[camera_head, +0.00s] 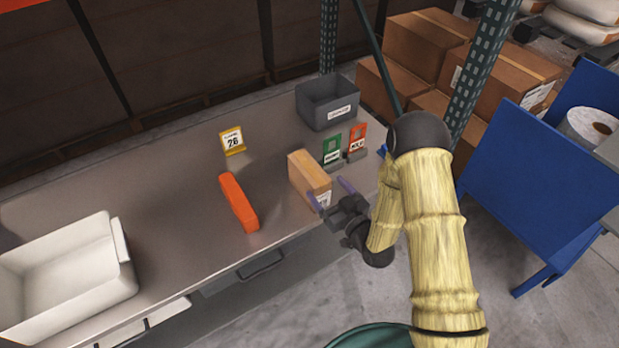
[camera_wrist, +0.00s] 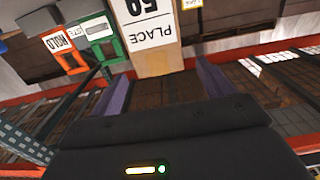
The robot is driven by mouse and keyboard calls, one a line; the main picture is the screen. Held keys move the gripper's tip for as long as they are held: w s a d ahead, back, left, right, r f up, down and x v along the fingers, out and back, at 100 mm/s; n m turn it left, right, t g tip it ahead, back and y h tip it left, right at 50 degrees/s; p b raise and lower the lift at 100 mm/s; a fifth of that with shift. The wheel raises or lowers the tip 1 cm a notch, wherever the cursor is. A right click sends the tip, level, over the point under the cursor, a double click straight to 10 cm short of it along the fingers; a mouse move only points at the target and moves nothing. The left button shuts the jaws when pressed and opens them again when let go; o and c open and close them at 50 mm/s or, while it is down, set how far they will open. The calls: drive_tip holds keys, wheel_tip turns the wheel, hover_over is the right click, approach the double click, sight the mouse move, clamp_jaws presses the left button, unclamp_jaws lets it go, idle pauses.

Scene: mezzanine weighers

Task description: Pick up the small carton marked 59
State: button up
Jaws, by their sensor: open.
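The small carton (camera_head: 308,174) is a tan box standing on the grey metal bench, near its front edge. In the wrist view, the carton (camera_wrist: 156,62) shows a white label reading "PLACE" and "59", upside down. My gripper (camera_head: 331,193) is open at the carton's near side, with its two purple fingers pointing toward it. In the wrist view, my gripper's fingers (camera_wrist: 160,85) sit apart, one at each side of the carton's width. No hold on the carton shows. I cannot tell whether the fingertips touch it.
Green (camera_head: 332,150) and red (camera_head: 356,141) sign cards stand behind the carton, close to its right. A grey bin (camera_head: 327,103) is at the back. An orange object (camera_head: 238,202), a yellow "26" sign (camera_head: 232,141) and a white tub (camera_head: 122,252) are to the left. A green post (camera_head: 477,75) rises at right.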

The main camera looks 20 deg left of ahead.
sight(314, 172)
drive_tip(key=shift+x, duration=1.15)
drive_tip(key=shift+w+a+r+p, duration=0.15)
drive_tip(key=shift+w+a+p, duration=0.2)
drive_tip(key=shift+a+p, duration=0.15)
drive_tip(key=p+x, duration=0.1)
drive_tip(key=x, duration=0.3)
clamp_jaws()
drive_tip(key=shift+w, duration=0.1)
wheel_tip(314, 172, up, 10)
drive_tip(key=shift+f+b, duration=0.1)
drive_tip(key=shift+b, duration=0.5)
